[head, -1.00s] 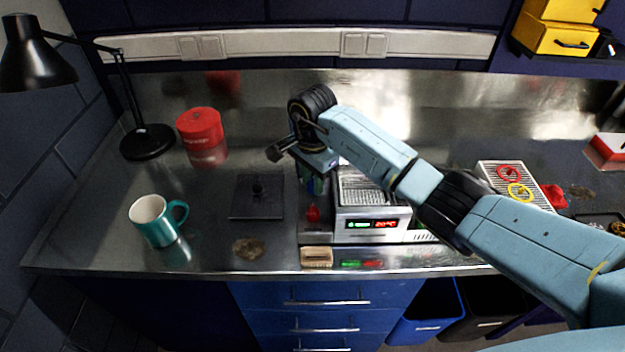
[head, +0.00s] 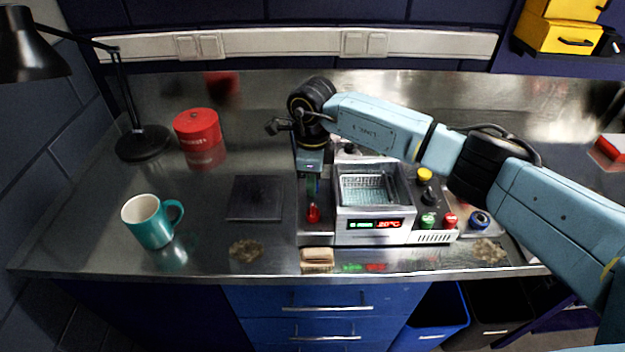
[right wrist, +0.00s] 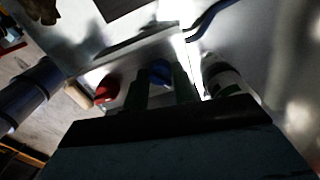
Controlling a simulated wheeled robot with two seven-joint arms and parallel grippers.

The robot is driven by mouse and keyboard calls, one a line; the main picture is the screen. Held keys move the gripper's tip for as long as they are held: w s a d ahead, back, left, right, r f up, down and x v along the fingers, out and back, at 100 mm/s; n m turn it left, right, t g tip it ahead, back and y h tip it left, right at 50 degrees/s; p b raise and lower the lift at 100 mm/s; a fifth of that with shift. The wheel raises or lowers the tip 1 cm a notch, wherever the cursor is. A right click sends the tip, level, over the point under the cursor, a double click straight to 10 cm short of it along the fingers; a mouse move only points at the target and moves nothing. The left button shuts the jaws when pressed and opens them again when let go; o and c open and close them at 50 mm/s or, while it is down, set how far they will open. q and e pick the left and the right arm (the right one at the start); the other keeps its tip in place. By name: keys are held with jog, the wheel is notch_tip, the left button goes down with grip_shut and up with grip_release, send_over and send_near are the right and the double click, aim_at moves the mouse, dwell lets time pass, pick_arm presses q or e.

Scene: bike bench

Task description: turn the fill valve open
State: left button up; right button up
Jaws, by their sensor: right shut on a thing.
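The bath unit (head: 375,226) is a steel box with a wire basket, lit green and red readouts and a panel at its left side. My right gripper (head: 313,185) points down over that left panel. In the right wrist view its fingers (right wrist: 165,85) are closed around a blue knob (right wrist: 159,72), which I take as the fill valve. The gripper mostly hides this knob in the head view. A red knob (head: 313,213) stands just in front of the gripper and also shows beside the fingers in the right wrist view (right wrist: 106,91). My left gripper is out of view.
Yellow, green and red controls (head: 428,220) sit right of the bath. A dark square plate (head: 255,198), teal mug (head: 150,222), red canister (head: 198,130) and black lamp (head: 143,143) are to the left. Bare steel lies between the mug and plate.

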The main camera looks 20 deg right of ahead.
jog(key=shift+r+m, duration=0.1)
jog(key=shift+m, duration=1.6)
jog(key=o, duration=1)
notch_tip(320, 180, up, 13)
jog(key=b, duration=0.1)
jog(key=shift+r, duration=0.2)
jog(key=shift+f, duration=0.1)
